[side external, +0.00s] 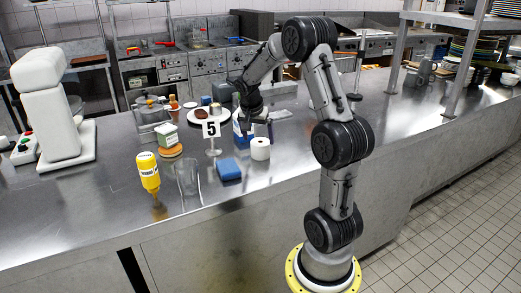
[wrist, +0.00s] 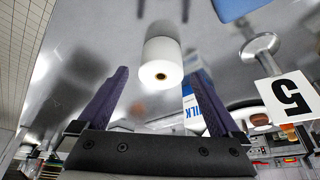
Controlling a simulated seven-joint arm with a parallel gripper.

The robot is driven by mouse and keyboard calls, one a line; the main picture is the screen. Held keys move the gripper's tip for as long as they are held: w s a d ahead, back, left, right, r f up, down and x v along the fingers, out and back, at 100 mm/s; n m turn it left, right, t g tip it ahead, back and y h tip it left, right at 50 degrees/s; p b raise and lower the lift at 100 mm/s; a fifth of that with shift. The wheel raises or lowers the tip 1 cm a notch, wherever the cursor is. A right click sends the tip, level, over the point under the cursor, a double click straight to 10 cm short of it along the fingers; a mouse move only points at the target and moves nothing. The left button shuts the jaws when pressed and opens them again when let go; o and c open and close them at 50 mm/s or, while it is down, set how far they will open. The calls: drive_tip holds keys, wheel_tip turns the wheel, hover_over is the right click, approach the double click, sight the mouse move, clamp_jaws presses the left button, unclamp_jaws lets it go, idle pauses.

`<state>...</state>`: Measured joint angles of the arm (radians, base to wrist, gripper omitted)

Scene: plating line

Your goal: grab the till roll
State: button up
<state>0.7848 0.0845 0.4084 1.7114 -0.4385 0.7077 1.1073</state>
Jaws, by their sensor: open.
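The till roll (side external: 260,149) is a white paper roll standing upright on the steel counter (side external: 310,122). My gripper (side external: 258,119) is above the counter, close behind and above the roll in the side view. In the wrist view the roll (wrist: 162,62) shows ahead of and between the two open fingers of my gripper (wrist: 160,95), with its brown core facing the camera. The fingers are apart and nothing is between their pads that I can make out. I cannot tell the exact gap from fingers to roll.
A number 5 sign (side external: 211,130) and a blue sponge (side external: 229,169) stand left of the roll. A milk carton (wrist: 196,105) is close to one finger in the wrist view. A glass (side external: 189,178) and yellow bottle (side external: 148,172) are further left. Counter right of the roll is clear.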

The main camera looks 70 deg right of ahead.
sight(260, 143)
drive_tip(key=shift+d+x, duration=0.2)
drive_tip(key=shift+x, duration=1.7)
drive_tip(key=shift+d+x, duration=0.25)
drive_tip(key=shift+x, duration=1.6)
drive_tip(key=shift+w+r, duration=0.1)
drive_tip(key=shift+r, duration=0.15)
drive_tip(key=c, duration=1.2)
drive_tip(key=shift+c, duration=0.2)
